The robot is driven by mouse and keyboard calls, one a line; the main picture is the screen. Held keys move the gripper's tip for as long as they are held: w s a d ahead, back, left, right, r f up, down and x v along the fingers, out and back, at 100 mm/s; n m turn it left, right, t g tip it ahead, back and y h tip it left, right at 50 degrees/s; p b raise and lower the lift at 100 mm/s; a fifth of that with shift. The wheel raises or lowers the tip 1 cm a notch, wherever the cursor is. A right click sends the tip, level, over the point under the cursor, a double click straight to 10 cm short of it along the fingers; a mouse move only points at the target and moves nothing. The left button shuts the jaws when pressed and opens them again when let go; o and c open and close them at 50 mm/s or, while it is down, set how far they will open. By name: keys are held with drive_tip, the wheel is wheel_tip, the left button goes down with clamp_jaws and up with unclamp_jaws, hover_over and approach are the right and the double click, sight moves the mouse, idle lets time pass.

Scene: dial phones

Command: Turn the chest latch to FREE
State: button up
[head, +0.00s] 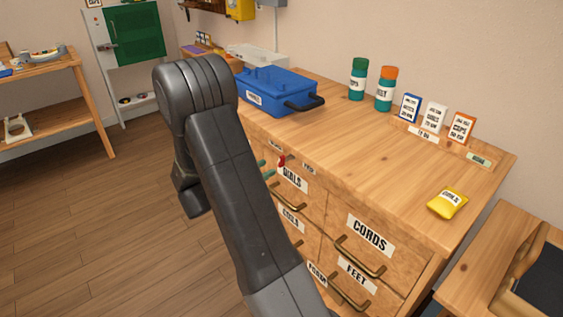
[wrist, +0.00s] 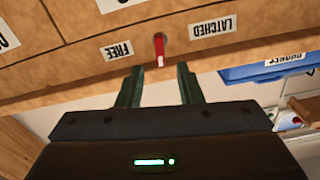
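The chest latch is a small red lever with a white end (wrist: 160,48) on the front of the wooden chest. In the wrist view, which is upside down, it stands about upright between the FREE label (wrist: 116,50) and the LATCHED label (wrist: 212,28). The latch also shows as a red spot in the head view (head: 282,161), above the DIALS drawer. My gripper (wrist: 160,70) is open, with its two green fingers on either side of the latch's line and nothing between them. The fingertips (head: 266,169) look just short of the latch; exact depth is unclear.
The chest top (head: 350,140) holds a blue case (head: 272,92), two bottles, small cards and a yellow packet (head: 447,203). Brass drawer handles, such as the CORDS one (head: 358,262), stick out of the front. The floor at left (head: 100,220) is clear.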

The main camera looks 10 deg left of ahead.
sight(279, 161)
drive_tip(key=x, duration=0.7)
drive_tip(key=shift+w+d+b, duration=0.15)
drive_tip(key=shift+w+b, duration=0.05)
drive_tip(key=shift+b, duration=0.15)
clamp_jaws()
